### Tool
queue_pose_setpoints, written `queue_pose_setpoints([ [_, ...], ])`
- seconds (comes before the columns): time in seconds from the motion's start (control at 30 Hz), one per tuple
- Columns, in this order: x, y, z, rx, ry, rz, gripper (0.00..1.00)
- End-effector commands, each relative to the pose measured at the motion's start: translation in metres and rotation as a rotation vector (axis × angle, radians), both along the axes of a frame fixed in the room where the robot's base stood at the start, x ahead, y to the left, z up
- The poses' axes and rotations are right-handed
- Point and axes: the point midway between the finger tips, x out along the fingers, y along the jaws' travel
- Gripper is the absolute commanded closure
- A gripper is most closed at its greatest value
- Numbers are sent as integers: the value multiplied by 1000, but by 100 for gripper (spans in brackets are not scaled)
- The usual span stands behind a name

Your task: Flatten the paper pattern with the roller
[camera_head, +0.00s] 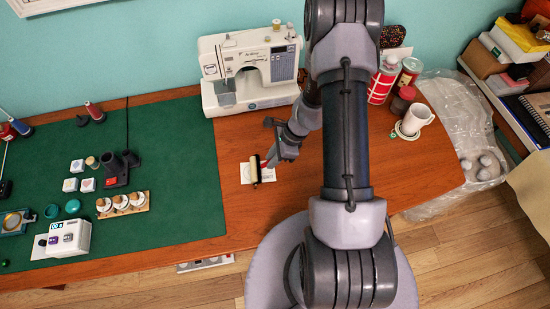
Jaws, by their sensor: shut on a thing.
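The paper pattern (246,178) is a small white sheet lying on the bare wood of the table, just right of the green mat. The roller (254,170) has a pale cylinder with dark ends and lies across the right part of the paper. My gripper (267,162) is at the right side of the roller and is shut on its handle, which shows a bit of red. The fingertips are small here and partly hidden by my wrist. I cannot tell how flat the paper lies under the roller.
A sewing machine (250,68) stands behind the paper. The green mat (180,215) at left holds spools, small blocks and a white device (68,238). A white mug (416,118), jars and a plastic bag (450,120) are at right. Bare wood (235,225) lies in front of the paper.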

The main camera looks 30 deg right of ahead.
Motion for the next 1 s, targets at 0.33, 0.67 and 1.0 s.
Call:
queue_pose_setpoints([
  [0.33, 4, 9, -2, -1, 0, 0, 100],
  [0.67, 9, 21, -2, -1, 0, 2, 100],
  [1.0, 11, 26, -2, 0, 0, 0, 100],
])
